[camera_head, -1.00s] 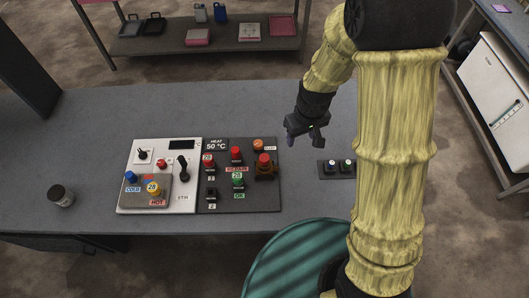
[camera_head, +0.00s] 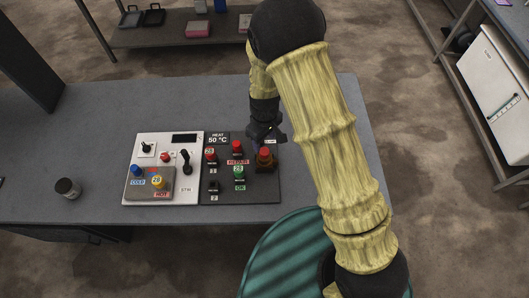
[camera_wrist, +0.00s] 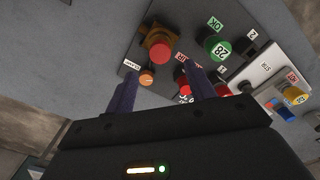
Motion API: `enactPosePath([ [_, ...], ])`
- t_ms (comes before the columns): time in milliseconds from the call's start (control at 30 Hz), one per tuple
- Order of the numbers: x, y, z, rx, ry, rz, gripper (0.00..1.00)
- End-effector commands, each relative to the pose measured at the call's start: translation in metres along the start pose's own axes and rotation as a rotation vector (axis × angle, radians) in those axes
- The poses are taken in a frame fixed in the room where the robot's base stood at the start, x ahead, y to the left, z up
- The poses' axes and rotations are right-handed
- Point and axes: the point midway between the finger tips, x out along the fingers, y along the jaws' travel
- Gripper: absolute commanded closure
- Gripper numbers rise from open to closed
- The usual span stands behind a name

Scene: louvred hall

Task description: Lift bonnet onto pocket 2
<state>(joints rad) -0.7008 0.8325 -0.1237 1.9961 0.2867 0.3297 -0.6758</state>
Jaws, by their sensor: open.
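My gripper (camera_head: 267,133) hangs over the back right of the dark panel (camera_head: 262,194), open and empty. In the wrist view its two fingers (camera_wrist: 160,78) straddle the small orange knob (camera_wrist: 147,76) from above; contact cannot be told. The black square pocket 2 (camera_head: 214,187), labelled 2, is on the panel's left side and also shows in the wrist view (camera_wrist: 252,47). A red cap-like piece (camera_head: 209,153) sits at position 1 behind it; I cannot tell whether this is the bonnet.
A red mushroom button (camera_head: 265,152) on a brown base stands close to my gripper. A green button (camera_head: 239,172) and a red button (camera_head: 236,144) are nearby. The white panel (camera_head: 187,140) has a lever. A dark jar (camera_head: 67,188) stands left; the table (camera_head: 100,125) behind is clear.

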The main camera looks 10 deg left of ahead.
Motion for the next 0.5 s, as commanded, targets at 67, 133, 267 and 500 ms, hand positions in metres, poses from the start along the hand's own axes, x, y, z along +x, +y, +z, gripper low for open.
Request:
enactPosePath([
  [67,0.012,0.000,0.000,0.001,-0.001,0.000,0.45],
  [133,0.020,0.000,0.000,0.001,-0.001,0.000,0.45],
  [267,0.035,0.000,0.000,-0.001,0.000,0.000,0.45],
  [500,0.062,0.000,0.000,0.000,0.000,0.000,0.45],
])
